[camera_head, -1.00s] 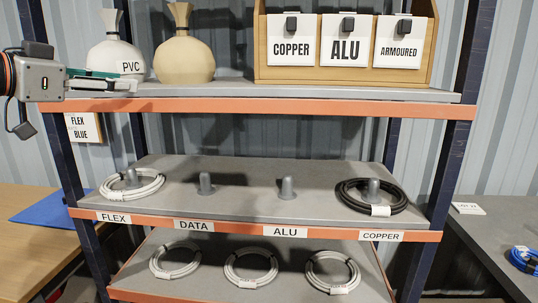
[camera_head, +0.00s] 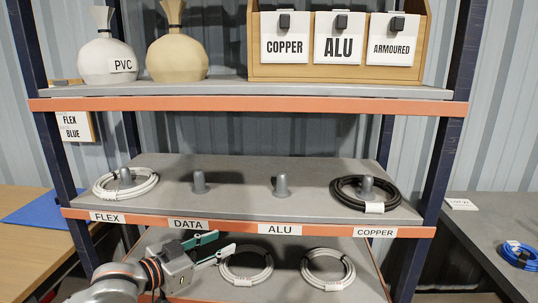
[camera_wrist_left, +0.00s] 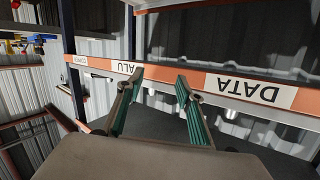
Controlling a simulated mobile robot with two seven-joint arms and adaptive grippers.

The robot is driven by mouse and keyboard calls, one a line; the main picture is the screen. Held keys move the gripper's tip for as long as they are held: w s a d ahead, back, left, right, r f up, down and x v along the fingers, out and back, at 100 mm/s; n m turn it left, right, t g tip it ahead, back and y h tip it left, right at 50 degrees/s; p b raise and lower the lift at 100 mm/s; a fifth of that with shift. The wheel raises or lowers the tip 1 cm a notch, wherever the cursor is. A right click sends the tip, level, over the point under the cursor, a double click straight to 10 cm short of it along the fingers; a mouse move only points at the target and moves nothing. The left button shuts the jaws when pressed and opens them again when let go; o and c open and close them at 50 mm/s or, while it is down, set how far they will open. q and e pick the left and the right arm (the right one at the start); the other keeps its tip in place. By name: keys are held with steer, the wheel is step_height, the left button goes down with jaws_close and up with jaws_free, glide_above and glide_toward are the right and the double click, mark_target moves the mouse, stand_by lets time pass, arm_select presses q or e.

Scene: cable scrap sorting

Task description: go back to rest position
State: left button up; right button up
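My left gripper (camera_head: 226,242) is in front of the lower part of the rack, just below the DATA label (camera_head: 188,224). Its two green-lined fingers stand apart with nothing between them. The left wrist view shows the same gripper (camera_wrist_left: 160,78) open and empty, facing the orange shelf edge with the DATA label (camera_wrist_left: 243,88) and ALU label (camera_wrist_left: 126,68). My right gripper is in neither view.
The middle shelf (camera_head: 235,202) holds a white coil (camera_head: 147,187) at FLEX and a black coil (camera_head: 408,203) at COPPER; the DATA and ALU pegs are bare. White coils (camera_head: 262,279) (camera_head: 345,281) lie on the lower shelf. Tables stand either side.

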arm_select(q)
steer(key=s+a+f+n+y, duration=0.1)
steer(key=s+f+n+y, duration=0.1)
steer(key=s+f, duration=0.65)
steer(key=s+a+f+n+y, duration=0.1)
steer(key=s+f, duration=0.3)
steer(key=f, duration=0.9)
steer(key=s+a+f+n+y, duration=0.1)
steer(key=s+a+f+y, duration=0.1)
steer(key=s+f, duration=0.4)
steer(key=s+a+f+g+y, duration=0.1)
steer(key=s+a+f+y, duration=0.1)
steer(key=s+f, duration=0.5)
steer(key=s+a, duration=0.1)
steer(key=s, duration=0.3)
steer(key=shift+s+f+n+g, duration=0.15)
steer(key=shift+s+n+g, duration=0.15)
steer(key=shift+n, duration=0.1)
steer(key=shift+c, duration=1.3)
steer(key=shift+a, duration=0.15)
